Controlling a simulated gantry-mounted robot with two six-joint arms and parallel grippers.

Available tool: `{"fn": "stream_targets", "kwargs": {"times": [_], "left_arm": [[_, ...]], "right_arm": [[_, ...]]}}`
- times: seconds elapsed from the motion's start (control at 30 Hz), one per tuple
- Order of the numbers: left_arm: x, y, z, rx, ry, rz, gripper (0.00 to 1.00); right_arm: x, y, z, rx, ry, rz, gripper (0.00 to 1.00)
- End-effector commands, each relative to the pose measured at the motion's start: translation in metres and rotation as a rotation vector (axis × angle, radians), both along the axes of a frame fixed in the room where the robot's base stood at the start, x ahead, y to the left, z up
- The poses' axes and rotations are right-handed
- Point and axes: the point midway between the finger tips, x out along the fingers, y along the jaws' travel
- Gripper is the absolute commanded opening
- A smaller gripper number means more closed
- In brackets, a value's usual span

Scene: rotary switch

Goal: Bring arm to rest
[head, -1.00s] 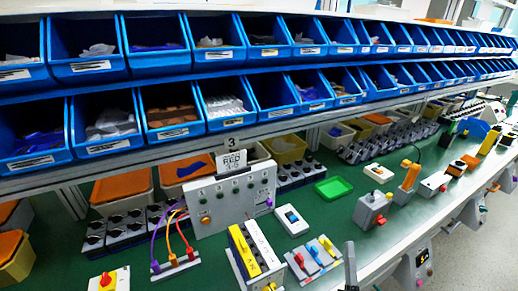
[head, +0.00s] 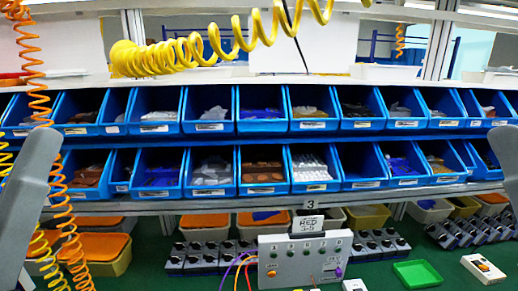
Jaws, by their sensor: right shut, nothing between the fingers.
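A grey control panel (head: 305,262) stands upright at the bottom middle of the head view, with green buttons, an orange knob (head: 271,273) and a purple knob (head: 338,271). A white sign (head: 308,224) reading RED 3-5 stands above it. A grey part of my right arm (head: 505,165) rises at the right edge; my right gripper is shut and empty, its fingertips not clear. A grey part of my left arm (head: 28,180) rises at the left edge; its gripper does not show. Both stand well apart from the panel.
Two rows of blue bins (head: 210,112) span the shelf behind. Orange and yellow coiled hoses (head: 65,195) hang at the left, and a yellow coil (head: 190,55) runs across the top. A green tray (head: 417,274) and a white switch box (head: 484,268) lie at the right on the green bench.

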Motion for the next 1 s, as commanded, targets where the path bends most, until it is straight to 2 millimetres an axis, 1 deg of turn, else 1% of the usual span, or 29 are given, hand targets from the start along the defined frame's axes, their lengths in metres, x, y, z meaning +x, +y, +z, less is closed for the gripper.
{"fn": "stream_targets", "kwargs": {"times": [0.03, 0.17, 0.2, 0.27, 0.3, 0.37, 0.4, 0.47, 0.5, 0.6, 0.7, 0.8, 0.87, 1.0], "left_arm": [[-0.002, 0.000, 0.045, 0.000, -0.007, 0.000, 0.68], [-0.001, 0.000, 0.097, 0.000, -0.006, 0.000, 0.68], [-0.001, 0.000, 0.115, 0.000, -0.006, 0.000, 0.68], [-0.001, 0.000, 0.143, 0.000, -0.005, 0.000, 0.68], [-0.001, 0.000, 0.164, 0.000, -0.005, 0.000, 0.68], [-0.001, 0.000, 0.195, 0.000, -0.006, 0.000, 0.68], [-0.001, 0.000, 0.216, 0.000, -0.006, 0.000, 0.68], [-0.001, 0.000, 0.246, 0.000, -0.006, 0.000, 0.68], [-0.001, 0.000, 0.266, 0.000, -0.006, 0.000, 0.68], [-0.001, 0.000, 0.311, 0.000, -0.006, 0.000, 0.68], [-0.001, 0.000, 0.343, 0.000, -0.006, 0.000, 0.68], [-0.001, 0.000, 0.359, 0.000, -0.005, 0.000, 0.68], [-0.001, 0.000, 0.362, 0.000, -0.005, 0.000, 0.68], [0.000, 0.000, 0.359, 0.000, -0.005, 0.000, 0.68]], "right_arm": [[0.000, 0.000, 0.043, 0.001, -0.001, 0.001, 0.00], [0.001, 0.000, 0.094, 0.002, 0.000, 0.004, 0.00], [0.001, 0.000, 0.112, 0.002, 0.000, 0.004, 0.00], [0.001, 0.000, 0.141, 0.002, 0.000, 0.004, 0.00], [0.001, 0.000, 0.162, 0.002, 0.000, 0.005, 0.00], [0.001, 0.000, 0.193, 0.002, 0.000, 0.005, 0.00], [0.001, 0.000, 0.213, 0.002, 0.001, 0.005, 0.00], [0.001, 0.000, 0.243, 0.003, 0.001, 0.006, 0.00], [0.001, 0.000, 0.263, 0.003, 0.001, 0.006, 0.00], [0.002, 0.000, 0.309, 0.003, 0.001, 0.006, 0.00], [0.002, 0.000, 0.341, 0.003, 0.001, 0.006, 0.00], [0.002, 0.000, 0.357, 0.002, 0.002, 0.006, 0.00], [0.002, 0.000, 0.360, 0.002, 0.002, 0.006, 0.00], [0.002, 0.000, 0.357, 0.003, 0.001, 0.006, 0.00]]}}
